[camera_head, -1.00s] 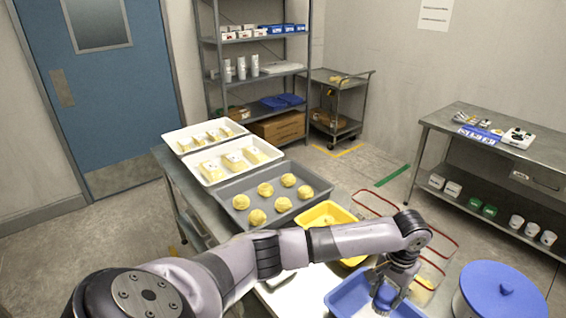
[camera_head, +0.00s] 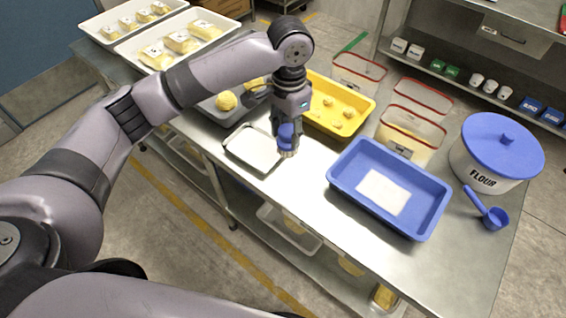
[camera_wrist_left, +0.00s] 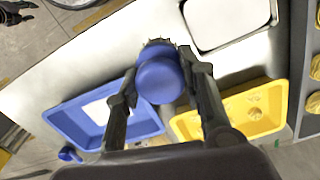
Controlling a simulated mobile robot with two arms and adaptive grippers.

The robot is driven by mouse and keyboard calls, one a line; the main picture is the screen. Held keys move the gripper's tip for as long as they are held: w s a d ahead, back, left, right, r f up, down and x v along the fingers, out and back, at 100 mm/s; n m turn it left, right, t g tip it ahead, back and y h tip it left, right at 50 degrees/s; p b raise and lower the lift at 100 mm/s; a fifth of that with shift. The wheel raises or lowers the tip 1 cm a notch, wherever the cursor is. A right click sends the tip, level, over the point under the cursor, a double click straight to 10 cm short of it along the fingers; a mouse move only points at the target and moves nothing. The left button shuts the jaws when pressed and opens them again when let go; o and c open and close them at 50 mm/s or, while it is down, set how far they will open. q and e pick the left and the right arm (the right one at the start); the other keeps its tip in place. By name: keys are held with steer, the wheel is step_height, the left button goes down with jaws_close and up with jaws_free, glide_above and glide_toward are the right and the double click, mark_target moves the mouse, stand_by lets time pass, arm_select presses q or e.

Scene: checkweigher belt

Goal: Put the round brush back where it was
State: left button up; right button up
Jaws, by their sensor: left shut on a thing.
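The round brush (camera_head: 286,133) has a blue knob-like body with pale bristles at its lower end. My left gripper (camera_head: 289,124) is shut on it and points down, at the right edge of the small pale tray (camera_head: 255,149). In the left wrist view the brush (camera_wrist_left: 160,80) sits between the two fingers, with bristles showing past its far edge. I cannot tell whether the bristles touch the table. The blue tray (camera_head: 340,178) holds only a white sheet. My right gripper is not in view.
The yellow tray (camera_head: 362,116) with several small lumps stands just behind and right of the brush. Clear red-rimmed containers (camera_head: 412,130), a flour tub (camera_head: 478,168) and a blue scoop (camera_head: 492,214) stand further right. Bare steel table lies between the pale tray and the blue tray.

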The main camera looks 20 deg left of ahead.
mark_target(287, 152)
arm_select(q)
step_height(287, 152, down, 8)
steer(key=shift+a+r+p, duration=0.1)
steer(key=shift+p, duration=0.4)
step_height(287, 152, down, 5)
steer(key=shift+r+p, duration=0.1)
steer(key=shift+p, duration=0.2)
steer(key=shift+f, duration=0.25)
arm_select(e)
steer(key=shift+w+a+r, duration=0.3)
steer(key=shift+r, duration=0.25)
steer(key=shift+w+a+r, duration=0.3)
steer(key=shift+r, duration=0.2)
arm_select(q)
steer(key=shift+f, duration=0.15)
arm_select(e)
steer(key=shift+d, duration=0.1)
arm_select(q)
steer(key=o, duration=1.1)
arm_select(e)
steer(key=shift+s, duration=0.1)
